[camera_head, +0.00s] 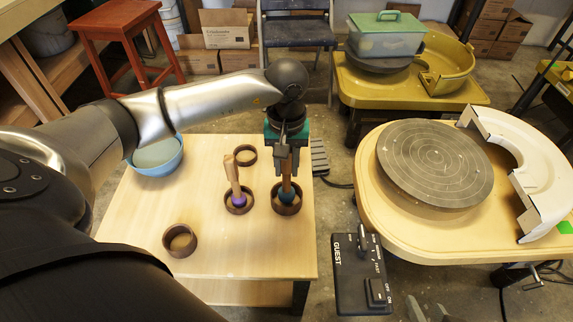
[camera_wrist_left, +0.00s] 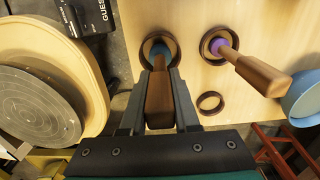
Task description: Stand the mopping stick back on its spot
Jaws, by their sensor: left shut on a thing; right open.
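A wooden stick with a blue lower end (camera_head: 286,190) stands roughly upright in a brown ring (camera_head: 287,209) on the light wooden table. My left gripper (camera_head: 284,150) is shut on its upper handle, directly above the ring. In the left wrist view the handle (camera_wrist_left: 160,98) is between the fingers and the blue end is inside the ring. A second stick with a purple end (camera_head: 237,197) leans in the neighbouring ring (camera_head: 238,209). I cannot tell which is the mopping stick. My right gripper (camera_head: 430,311) seems to show only its open fingertips at the bottom edge.
Two empty brown rings (camera_head: 180,240) (camera_head: 245,155) and a blue bowl (camera_head: 158,158) are on the table. A pottery wheel (camera_head: 435,163) with a white splash guard (camera_head: 520,165) stands right. A black control box (camera_head: 360,275) is between them. The table's front middle is clear.

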